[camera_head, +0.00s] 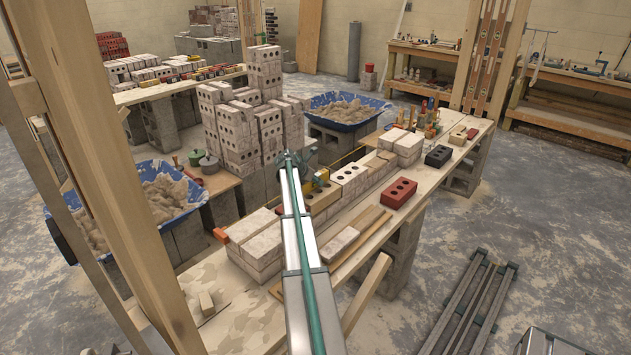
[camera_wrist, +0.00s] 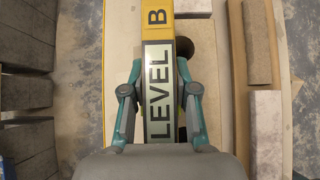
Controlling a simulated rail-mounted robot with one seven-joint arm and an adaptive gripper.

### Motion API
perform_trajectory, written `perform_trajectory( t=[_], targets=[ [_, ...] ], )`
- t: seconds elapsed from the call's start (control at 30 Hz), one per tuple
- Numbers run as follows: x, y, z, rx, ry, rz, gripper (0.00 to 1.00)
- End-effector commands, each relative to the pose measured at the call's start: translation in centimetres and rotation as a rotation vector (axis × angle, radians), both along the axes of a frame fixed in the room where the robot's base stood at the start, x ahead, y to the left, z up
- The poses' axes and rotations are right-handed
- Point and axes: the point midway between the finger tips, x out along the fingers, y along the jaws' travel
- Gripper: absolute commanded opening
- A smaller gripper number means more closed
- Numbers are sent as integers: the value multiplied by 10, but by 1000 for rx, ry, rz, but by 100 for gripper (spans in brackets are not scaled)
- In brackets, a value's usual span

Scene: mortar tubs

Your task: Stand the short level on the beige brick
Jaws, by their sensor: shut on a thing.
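The short level (camera_wrist: 157,60) is yellow with a pale label reading "LEVEL B". In the wrist view it runs up the middle, between the two fingers of my gripper (camera_wrist: 158,85), which is shut on it. In the head view the level shows as a small yellow piece (camera_head: 319,180) beside my gripper (camera_head: 309,172), partly hidden by my arm. The beige brick (camera_head: 325,204), with dark holes in its face, sits just below it in the row on the bench. In the wrist view a dark round hole shows beside the level. I cannot tell whether the level touches the brick.
Pale bricks (camera_head: 350,177) continue the row behind, and stacked pale bricks (camera_head: 258,243) stand in front. A red brick (camera_head: 399,192) and a black brick (camera_head: 438,156) lie to the right. Wooden strips (camera_head: 362,238) lie along the bench. A tall brick stack (camera_head: 243,135) stands behind left.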

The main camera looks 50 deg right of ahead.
Motion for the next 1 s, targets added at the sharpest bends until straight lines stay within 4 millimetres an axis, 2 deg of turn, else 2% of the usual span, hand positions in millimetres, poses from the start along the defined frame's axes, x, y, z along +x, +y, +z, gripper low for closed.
perform_trajectory(
  t=[0.47, 0.5, 0.63, 1.0],
  targets=[
    [0, 0, -5, -1, 0, 0, 0],
    [0, 0, -5, -1, 0, 0, 35],
    [0, 0, -5, -1, 0, 0, 57],
    [0, 2, -3, 0, 0, 0, 58]
  ],
)
